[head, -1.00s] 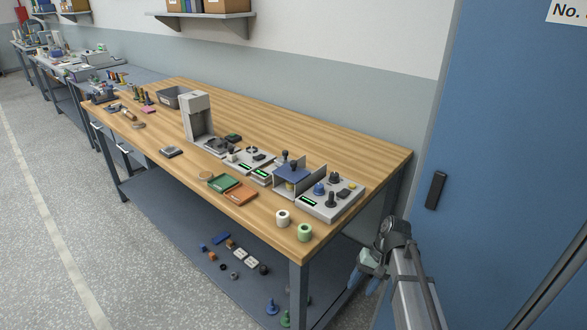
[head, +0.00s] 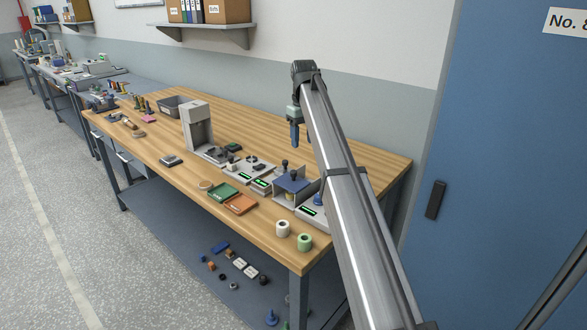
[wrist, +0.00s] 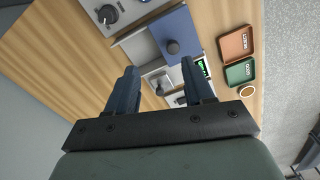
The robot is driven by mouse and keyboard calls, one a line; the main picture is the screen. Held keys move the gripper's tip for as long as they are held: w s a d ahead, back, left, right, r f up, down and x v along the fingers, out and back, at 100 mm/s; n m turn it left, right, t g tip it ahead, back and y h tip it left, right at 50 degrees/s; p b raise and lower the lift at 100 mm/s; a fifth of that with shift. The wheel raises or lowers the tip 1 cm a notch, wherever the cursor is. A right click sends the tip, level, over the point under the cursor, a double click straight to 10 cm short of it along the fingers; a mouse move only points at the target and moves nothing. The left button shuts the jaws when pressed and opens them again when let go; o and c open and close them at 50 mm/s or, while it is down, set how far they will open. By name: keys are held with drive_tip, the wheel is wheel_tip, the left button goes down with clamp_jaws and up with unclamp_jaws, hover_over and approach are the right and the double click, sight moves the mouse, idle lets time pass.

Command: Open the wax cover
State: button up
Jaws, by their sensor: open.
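A blue cover with a dark knob (head: 291,182), which looks like the wax cover, lies on a grey box on the wooden bench. It shows in the wrist view too, as a blue plate (wrist: 181,30) with a round dark knob. My gripper (head: 294,137) is above the bench behind the cover, with clear space between them. In the wrist view my gripper (wrist: 166,68) has its two blue fingers apart with nothing between them, and the knob shows beyond the fingertips. My arm hides part of the unit right of the cover.
A grey panel with a dial (wrist: 108,14) stands beside the cover. Green (head: 222,192) and orange (head: 240,204) trays lie in front to the left. A tall grey device (head: 197,127) stands further left. The bench behind is clear.

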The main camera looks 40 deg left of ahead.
sight(294, 171)
drive_tip(key=a+f, duration=0.1)
drive_tip(key=f, duration=0.3)
drive_tip(key=s+a+f, duration=0.1)
drive_tip(key=f, duration=0.6)
drive_tip(key=shift+s+a+f, duration=0.2)
drive_tip(key=shift+a+f, duration=0.15)
drive_tip(key=shift+a, duration=0.05)
clamp_jaws()
idle(0.4)
